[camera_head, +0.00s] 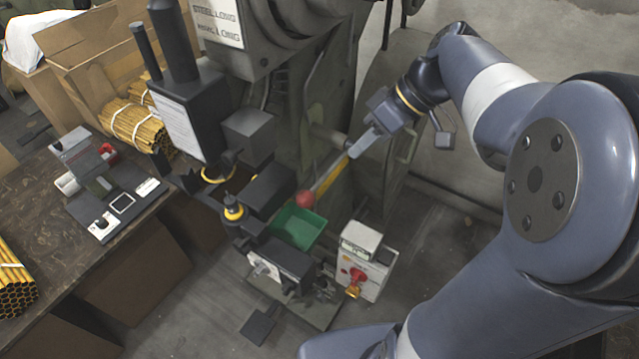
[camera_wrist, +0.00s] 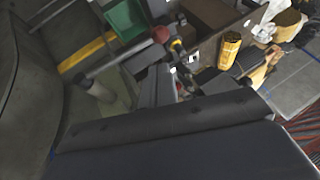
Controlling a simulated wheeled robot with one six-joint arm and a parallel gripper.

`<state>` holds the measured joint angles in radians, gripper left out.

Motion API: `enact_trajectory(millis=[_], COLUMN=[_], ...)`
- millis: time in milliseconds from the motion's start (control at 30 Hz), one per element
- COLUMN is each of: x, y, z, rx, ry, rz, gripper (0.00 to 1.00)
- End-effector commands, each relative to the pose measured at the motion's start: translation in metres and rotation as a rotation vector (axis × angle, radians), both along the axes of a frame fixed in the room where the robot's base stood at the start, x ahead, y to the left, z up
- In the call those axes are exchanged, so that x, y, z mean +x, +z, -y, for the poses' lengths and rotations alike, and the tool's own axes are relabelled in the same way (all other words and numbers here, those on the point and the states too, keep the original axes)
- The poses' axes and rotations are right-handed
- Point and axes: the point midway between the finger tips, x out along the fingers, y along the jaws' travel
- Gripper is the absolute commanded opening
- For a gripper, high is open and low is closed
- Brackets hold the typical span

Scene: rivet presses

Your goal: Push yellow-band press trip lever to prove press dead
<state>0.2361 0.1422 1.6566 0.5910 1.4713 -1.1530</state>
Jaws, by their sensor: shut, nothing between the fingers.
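The trip lever is a slim bar ending in a red ball knob (camera_head: 305,200), low on the front of the green-grey press (camera_head: 340,75). A yellow strip (camera_head: 331,176) shows along the lever's line. My gripper (camera_head: 357,150) is shut and empty; in the head view its tips appear close to the lever's upper end, and I cannot tell whether they touch. In the wrist view the red knob (camera_wrist: 160,34) is just beyond the fingers (camera_wrist: 156,75), and the grey lever bar (camera_wrist: 125,54) runs left from it. Part of the lever is hidden behind my gripper in the head view.
A green bin (camera_head: 299,228) sits below the knob. A white box with a red and yellow switch (camera_head: 362,262) stands to its right. Dark press tooling (camera_head: 268,185) is close on the left. Floor at right is open.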

Motion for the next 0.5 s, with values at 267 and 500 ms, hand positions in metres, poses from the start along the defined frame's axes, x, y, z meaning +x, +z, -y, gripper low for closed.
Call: enact_trajectory(millis=[267, 500], x=[0.000, 0.002], y=[-0.038, -0.080], z=[-0.027, -0.055], rx=[0.002, 0.000], ry=[0.005, 0.005], rz=[-0.007, -0.007], gripper=[0.00, 0.00])
